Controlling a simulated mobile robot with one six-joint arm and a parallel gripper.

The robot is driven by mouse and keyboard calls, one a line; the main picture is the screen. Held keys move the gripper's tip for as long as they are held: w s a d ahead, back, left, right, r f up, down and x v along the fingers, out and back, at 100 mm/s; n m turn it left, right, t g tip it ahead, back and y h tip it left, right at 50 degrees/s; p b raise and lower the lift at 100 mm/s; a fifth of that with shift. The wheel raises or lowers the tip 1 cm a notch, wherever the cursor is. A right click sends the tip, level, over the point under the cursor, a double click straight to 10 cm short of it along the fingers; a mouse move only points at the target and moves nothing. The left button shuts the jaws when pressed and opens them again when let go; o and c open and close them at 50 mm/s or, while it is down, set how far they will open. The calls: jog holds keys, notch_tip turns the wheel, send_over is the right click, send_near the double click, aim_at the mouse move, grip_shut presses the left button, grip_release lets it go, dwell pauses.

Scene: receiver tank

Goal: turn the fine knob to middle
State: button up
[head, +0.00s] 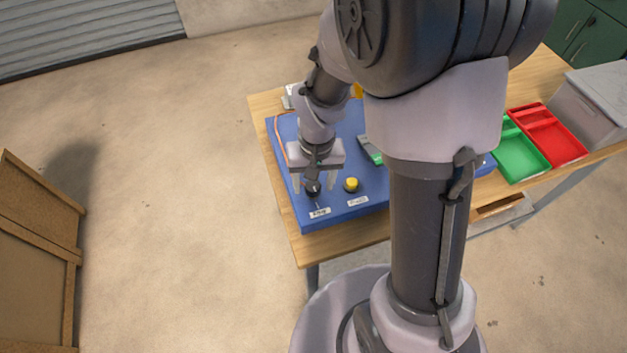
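A dark round knob (313,188) stands near the front left corner of the blue panel (375,222). The small white label (319,212) in front of it seems to read FINE, but the print is blurred. My gripper (313,183) points down over this knob. Its two light fingers are spread wide, one on each side of the knob, with visible gaps. I cannot tell their exact height. The knob's pointer setting is too small to read. A yellow knob (351,184) stands just to the right, with its own label (357,201).
The panel lies on a wooden table (354,240). My arm hides much of the panel's middle. A green tray (524,155) and a red tray (553,138) lie to the right, beside a grey box (590,105). A wooden crate (37,255) stands on the floor at left.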

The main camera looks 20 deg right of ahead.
aim_at(316, 185)
jog(key=shift+r, duration=0.1)
notch_tip(316, 185, up, 17)
jog(key=p, duration=0.7)
jog(key=shift+d, duration=0.3)
jog(key=shift+r, duration=0.1)
jog(key=s+a+r+m+t+b, duration=0.1)
jog(key=s+a+r+t+b, duration=0.1)
jog(key=s, duration=0.4)
jog(key=s+a+r+m+t+y+b, duration=0.1)
jog(key=s+a+r+t, duration=0.1)
jog(key=s+r, duration=0.3)
jog(key=shift+s+r+t+y+b, duration=0.3)
jog(key=shift+s+t+b, duration=0.1)
jog(key=shift+s+t, duration=0.5)
